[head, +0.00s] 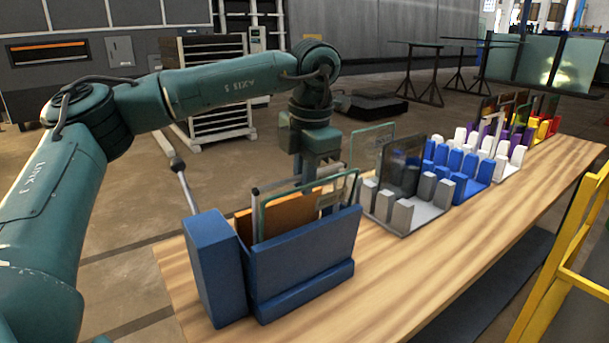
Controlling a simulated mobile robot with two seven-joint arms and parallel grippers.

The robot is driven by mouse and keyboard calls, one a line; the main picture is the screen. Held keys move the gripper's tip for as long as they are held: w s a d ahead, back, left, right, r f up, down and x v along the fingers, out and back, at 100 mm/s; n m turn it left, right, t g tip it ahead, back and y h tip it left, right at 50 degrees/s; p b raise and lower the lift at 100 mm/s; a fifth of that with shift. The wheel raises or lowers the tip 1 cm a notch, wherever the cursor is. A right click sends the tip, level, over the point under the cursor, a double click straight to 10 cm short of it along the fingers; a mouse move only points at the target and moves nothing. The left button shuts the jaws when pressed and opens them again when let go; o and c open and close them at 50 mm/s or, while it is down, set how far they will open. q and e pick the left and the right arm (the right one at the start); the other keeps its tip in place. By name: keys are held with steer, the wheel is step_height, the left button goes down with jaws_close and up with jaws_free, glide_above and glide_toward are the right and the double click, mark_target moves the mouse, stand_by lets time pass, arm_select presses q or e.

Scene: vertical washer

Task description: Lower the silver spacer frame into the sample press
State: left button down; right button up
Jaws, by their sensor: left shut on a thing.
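The sample press (305,262) is a blue open-topped holder at the near left end of the wooden bench. My left gripper (322,192) points down over it, shut on the silver spacer frame (275,184). The frame is a thin grey outline, and its lower part is hidden behind the press's front wall and the panes. A green-edged glass pane (261,218) and an orange-brown panel (293,214) stand upright in the press. I cannot tell how deep the frame sits. My right gripper is out of view.
Right of the press stands a grey slotted rack (408,212) holding clear and dark panes. Blue (462,178), white and coloured racks follow along the bench (420,265). A yellow rail (560,270) stands at right.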

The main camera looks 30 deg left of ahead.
arm_select(q)
steer(key=c, duration=1.5)
jaws_free()
steer(key=shift+o, duration=0.3)
